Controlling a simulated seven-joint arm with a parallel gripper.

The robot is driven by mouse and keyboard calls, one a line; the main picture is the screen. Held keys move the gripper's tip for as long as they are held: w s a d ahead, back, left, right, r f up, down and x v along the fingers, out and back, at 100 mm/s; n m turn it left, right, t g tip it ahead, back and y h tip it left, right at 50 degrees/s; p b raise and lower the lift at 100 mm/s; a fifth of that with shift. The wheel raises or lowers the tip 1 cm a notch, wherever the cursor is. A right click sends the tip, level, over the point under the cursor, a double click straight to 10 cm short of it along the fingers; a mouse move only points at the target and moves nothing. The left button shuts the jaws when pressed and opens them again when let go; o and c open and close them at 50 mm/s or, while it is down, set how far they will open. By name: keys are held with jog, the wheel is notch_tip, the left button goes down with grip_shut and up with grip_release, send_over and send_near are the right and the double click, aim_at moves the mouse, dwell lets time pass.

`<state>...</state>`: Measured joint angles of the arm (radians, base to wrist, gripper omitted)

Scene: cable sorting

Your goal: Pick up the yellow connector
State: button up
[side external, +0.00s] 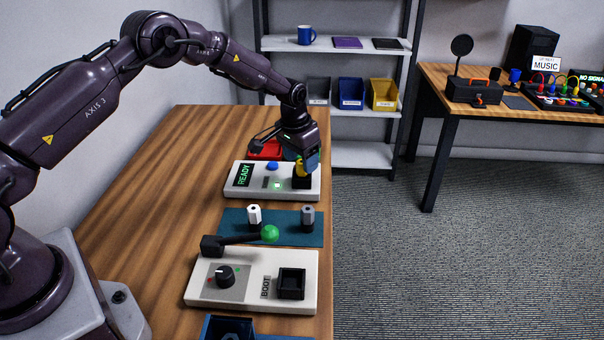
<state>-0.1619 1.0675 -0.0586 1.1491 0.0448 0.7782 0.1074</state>
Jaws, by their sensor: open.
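The yellow connector (299,168) stands at a black socket (301,183) on the right end of the white READY panel (230,190). It is small and partly covered by my gripper. My gripper (308,165) points down over the right end of this panel, with its fingertips at the yellow connector. The jaws are open. I cannot tell from this view whether a finger touches the connector.
A white connector (254,215) and a grey connector (307,215) stand on a teal mat (280,235). A lever with a green knob (270,233) lies nearer, by the BOOT panel (245,300). A red tray (264,150) is behind the READY panel. The wooden table's left side is clear.

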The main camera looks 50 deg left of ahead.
jog(key=shift+w+f, duration=0.2)
jog(key=shift+f, duration=0.8)
jog(key=c, duration=1)
